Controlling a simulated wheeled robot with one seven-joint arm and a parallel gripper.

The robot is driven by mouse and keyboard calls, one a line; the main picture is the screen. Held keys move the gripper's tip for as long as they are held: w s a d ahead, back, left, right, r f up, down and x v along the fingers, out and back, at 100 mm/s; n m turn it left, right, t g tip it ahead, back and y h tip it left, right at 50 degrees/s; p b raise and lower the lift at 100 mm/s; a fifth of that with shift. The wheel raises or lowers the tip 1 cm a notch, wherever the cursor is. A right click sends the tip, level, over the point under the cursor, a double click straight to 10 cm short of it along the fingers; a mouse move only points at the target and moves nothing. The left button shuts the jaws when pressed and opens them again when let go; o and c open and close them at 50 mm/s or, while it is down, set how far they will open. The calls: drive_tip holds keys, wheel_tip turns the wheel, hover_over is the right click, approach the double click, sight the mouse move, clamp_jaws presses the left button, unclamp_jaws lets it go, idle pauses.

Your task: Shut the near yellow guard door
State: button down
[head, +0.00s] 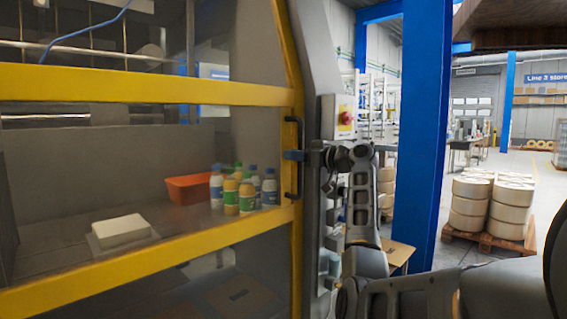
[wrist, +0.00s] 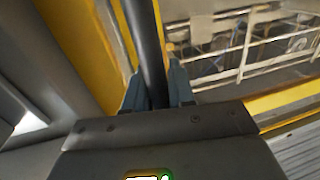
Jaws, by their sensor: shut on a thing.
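The near yellow guard door (head: 150,88) fills the left of the head view, a yellow frame with clear panels. Its right edge stands beside the grey machine post (head: 315,60); I cannot tell whether a gap is left. A dark vertical bar handle (head: 291,180) is on the door's right stile. My gripper (head: 293,155) is at the upper middle of this handle, reaching in from the right. In the wrist view the two blue-grey fingers (wrist: 158,85) are shut around the dark handle bar (wrist: 149,45), one on each side.
Behind the door panel are several bottles (head: 245,190), an orange bin (head: 188,188) and a white block (head: 120,231). A red stop button (head: 345,118) sits right of the post. A blue column (head: 425,120) and a pallet of rolls (head: 490,240) stand further right.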

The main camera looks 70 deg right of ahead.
drive_tip(key=shift+s+d, duration=0.15)
drive_tip(key=shift+d, duration=0.2)
drive_tip(key=c, duration=1.1)
unclamp_jaws()
drive_tip(key=shift+d, duration=0.15)
drive_tip(key=shift+o, duration=0.2)
drive_tip(key=v, duration=0.7)
drive_tip(key=shift+s, duration=0.4)
